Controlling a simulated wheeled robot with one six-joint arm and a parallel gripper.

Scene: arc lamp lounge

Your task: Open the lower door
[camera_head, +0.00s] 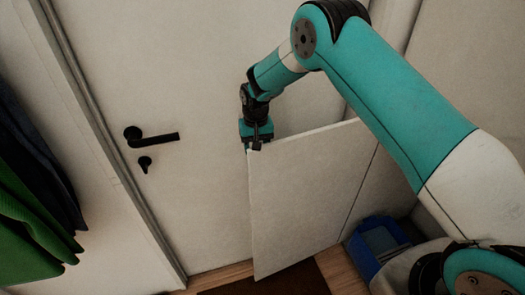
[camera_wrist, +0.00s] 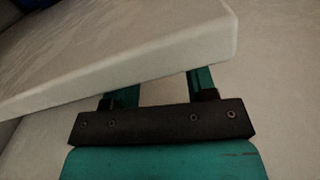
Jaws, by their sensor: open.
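The lower door (camera_head: 305,200) is a plain pale panel and stands swung out from the cabinet at an angle. Its free edge is at the left in the head view. My gripper (camera_head: 255,145) is at the door's upper free corner. In the wrist view, the door (camera_wrist: 125,45) crosses in front of my gripper's fingers (camera_wrist: 163,88). The fingers are apart and their tips are hidden by the panel. I cannot tell whether they touch it. No handle shows on the visible face of the door.
A white room door (camera_head: 205,180) with a black lever handle (camera_head: 150,139) stands behind. Green and dark cloth (camera_head: 30,200) hangs at the left. A blue bin (camera_head: 375,243) is on the floor right of the panel. A brown mat (camera_head: 290,281) lies below it.

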